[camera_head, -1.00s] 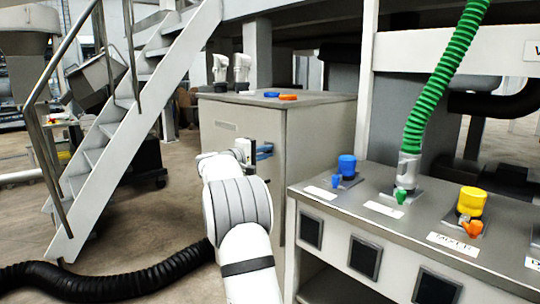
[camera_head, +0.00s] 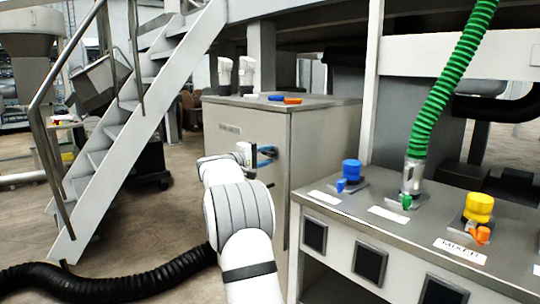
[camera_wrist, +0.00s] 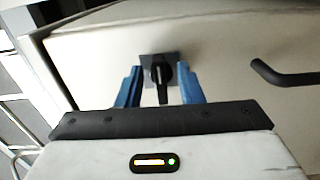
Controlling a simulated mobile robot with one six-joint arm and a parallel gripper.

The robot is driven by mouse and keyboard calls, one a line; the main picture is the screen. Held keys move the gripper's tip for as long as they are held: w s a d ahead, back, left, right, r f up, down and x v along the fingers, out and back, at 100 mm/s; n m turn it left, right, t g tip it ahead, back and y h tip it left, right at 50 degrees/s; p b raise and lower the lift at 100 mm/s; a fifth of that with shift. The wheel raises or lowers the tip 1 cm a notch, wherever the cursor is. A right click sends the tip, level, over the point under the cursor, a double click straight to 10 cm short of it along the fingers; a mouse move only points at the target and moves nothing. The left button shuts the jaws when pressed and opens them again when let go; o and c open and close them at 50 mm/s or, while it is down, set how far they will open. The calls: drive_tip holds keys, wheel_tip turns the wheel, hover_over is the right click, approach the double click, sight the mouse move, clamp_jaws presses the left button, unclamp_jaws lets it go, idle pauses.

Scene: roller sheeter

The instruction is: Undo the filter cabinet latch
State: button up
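The filter cabinet (camera_head: 240,135) is a grey box beside the stairs in the head view. Its pale front face (camera_wrist: 215,45) fills much of the wrist view. The latch (camera_wrist: 160,74) is a small dark turning knob on a square dark plate, its lever pointing down in the picture. My gripper (camera_wrist: 160,88) is open, with one blue finger on each side of the knob and gaps between. In the head view my gripper (camera_head: 267,156) is at the cabinet's front, where the latch is hidden. I cannot tell how far the fingertips are from the face.
A dark bar handle (camera_wrist: 284,76) sticks out right of the latch. Blue and orange items (camera_head: 285,99) lie on the cabinet top. A bench (camera_head: 400,215) with coloured hose ports and a green hose (camera_head: 450,80) stands at right. A black hose (camera_head: 110,285) lies on the floor.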

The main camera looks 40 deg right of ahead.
drive_tip(key=a+p, duration=0.1)
drive_tip(key=a, duration=0.6)
drive_tip(key=shift+s+a, duration=0.25)
drive_tip(key=shift+a, duration=0.05)
drive_tip(key=shift+r+p, duration=0.1)
drive_tip(key=shift+p, duration=0.25)
drive_tip(key=s+a+r+y+p, duration=0.4)
drive_tip(key=s+a+y+p, duration=0.2)
drive_tip(key=s+a+p, duration=0.4)
drive_tip(key=s+a+r+y+p, duration=0.4)
drive_tip(key=s+a+y+p, duration=0.2)
drive_tip(key=s+a+p, duration=0.5)
drive_tip(key=s+a+r+t+y+p, duration=0.1)
drive_tip(key=s+a+r+y+p, duration=0.3)
drive_tip(key=s+a+p, duration=0.6)
drive_tip(key=s+a+y, duration=0.1)
drive_tip(key=s+y, duration=0.1)
drive_tip(key=s, duration=0.3)
drive_tip(key=shift+s+a+r+m, duration=0.15)
drive_tip(key=shift+s+a+m, duration=0.05)
drive_tip(key=shift+s+m, duration=0.2)
drive_tip(key=shift+w, duration=0.1)
drive_tip(key=shift+c, duration=0.4)
